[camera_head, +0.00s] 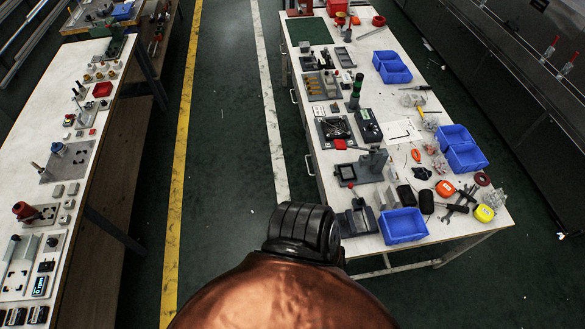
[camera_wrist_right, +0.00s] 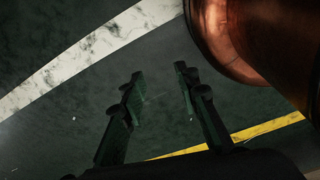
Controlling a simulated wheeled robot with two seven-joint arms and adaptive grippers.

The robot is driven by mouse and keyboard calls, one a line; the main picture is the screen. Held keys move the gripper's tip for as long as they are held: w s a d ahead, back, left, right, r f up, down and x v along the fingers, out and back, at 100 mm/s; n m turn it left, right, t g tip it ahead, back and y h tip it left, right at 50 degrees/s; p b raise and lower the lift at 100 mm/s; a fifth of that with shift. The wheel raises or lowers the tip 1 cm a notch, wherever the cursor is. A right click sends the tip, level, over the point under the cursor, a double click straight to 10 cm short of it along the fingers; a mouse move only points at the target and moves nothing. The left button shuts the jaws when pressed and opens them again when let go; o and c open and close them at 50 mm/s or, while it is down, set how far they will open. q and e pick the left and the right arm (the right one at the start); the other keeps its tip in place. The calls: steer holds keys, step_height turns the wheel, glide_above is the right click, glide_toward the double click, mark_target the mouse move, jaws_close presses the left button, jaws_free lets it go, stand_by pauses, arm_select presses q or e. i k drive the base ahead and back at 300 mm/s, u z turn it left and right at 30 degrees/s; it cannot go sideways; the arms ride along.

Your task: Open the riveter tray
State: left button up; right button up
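I cannot tell for certain which device has the riveter tray. Another small dark grey device (camera_head: 357,219) stands at the near left corner. My right gripper (camera_wrist_right: 160,75) shows in the right wrist view with its two dark fingers apart and nothing between them, above the green floor. It is away from the benches. My left gripper is in neither view.
Blue bins (camera_head: 404,226) and loose tools line the right bench's right side. A second bench (camera_head: 25,160) with small fixtures stands at the left. Between them is an open floor aisle (camera_head: 228,150) with a yellow line (camera_head: 183,140) and a white line.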

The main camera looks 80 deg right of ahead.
mark_target(346, 173)
steer(key=i, duration=0.8)
steer(key=z, duration=1.8)
steer(key=i, duration=2.25)
steer(key=z, duration=3.3)
steer(key=k, duration=0.45)
steer(key=u, duration=0.8)
